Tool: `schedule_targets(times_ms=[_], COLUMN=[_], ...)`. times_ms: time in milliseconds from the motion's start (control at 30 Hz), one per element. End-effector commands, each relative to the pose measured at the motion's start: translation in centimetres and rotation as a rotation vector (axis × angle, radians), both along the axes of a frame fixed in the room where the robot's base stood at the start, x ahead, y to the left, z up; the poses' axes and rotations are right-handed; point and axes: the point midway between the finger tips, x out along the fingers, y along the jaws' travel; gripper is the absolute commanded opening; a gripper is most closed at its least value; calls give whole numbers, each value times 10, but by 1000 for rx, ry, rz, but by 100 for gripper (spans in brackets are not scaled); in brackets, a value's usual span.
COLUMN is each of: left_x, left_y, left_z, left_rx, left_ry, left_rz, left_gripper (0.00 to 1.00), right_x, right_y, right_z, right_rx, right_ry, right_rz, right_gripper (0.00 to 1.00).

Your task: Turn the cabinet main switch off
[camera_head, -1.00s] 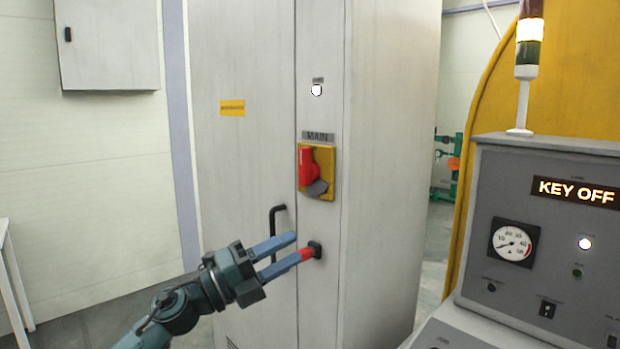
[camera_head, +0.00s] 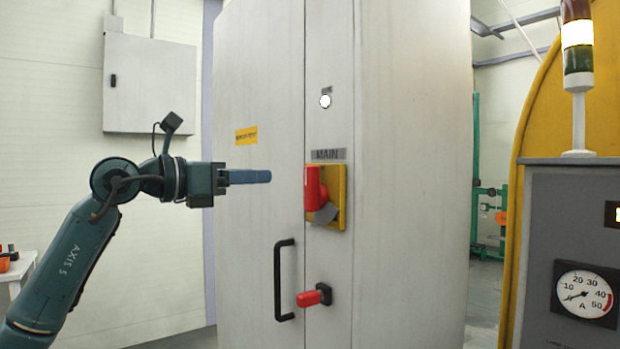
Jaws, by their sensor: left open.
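The main switch (camera_head: 314,188) is a red handle on a yellow plate (camera_head: 341,203), under a MAIN label on the grey cabinet. The red handle stands roughly upright, with a grey tab (camera_head: 325,213) at its lower end. My left gripper (camera_head: 268,176) is level with the switch, to its left, with its blue fingers pointing right toward it. The fingers overlap in this view; they are open with nothing seen between them. A visible gap in the picture separates the fingertips from the red handle; their depth is hard to judge. My right gripper is not in view.
A red-handled black knob (camera_head: 312,297) and a black door handle (camera_head: 283,280) stick out below the switch. A white lamp (camera_head: 325,101) is above it. A grey console with an ammeter (camera_head: 585,294) and a signal tower (camera_head: 578,70) stand at the right.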

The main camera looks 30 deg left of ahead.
Motion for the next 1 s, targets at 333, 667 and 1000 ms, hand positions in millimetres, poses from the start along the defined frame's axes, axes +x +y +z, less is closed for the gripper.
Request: schedule_targets(times_ms=[333,667,1000], left_x=[68,101,103], left_y=[-30,-43,-44], left_z=[5,1,0], left_rx=[-6,-3,-1], left_ry=[0,1,0], left_rz=[-7,-4,-4], left_gripper=[42,42,39], right_x=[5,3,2], right_y=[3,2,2], right_z=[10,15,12], right_rx=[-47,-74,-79], right_ry=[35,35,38], right_rz=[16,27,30], right_gripper=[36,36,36])
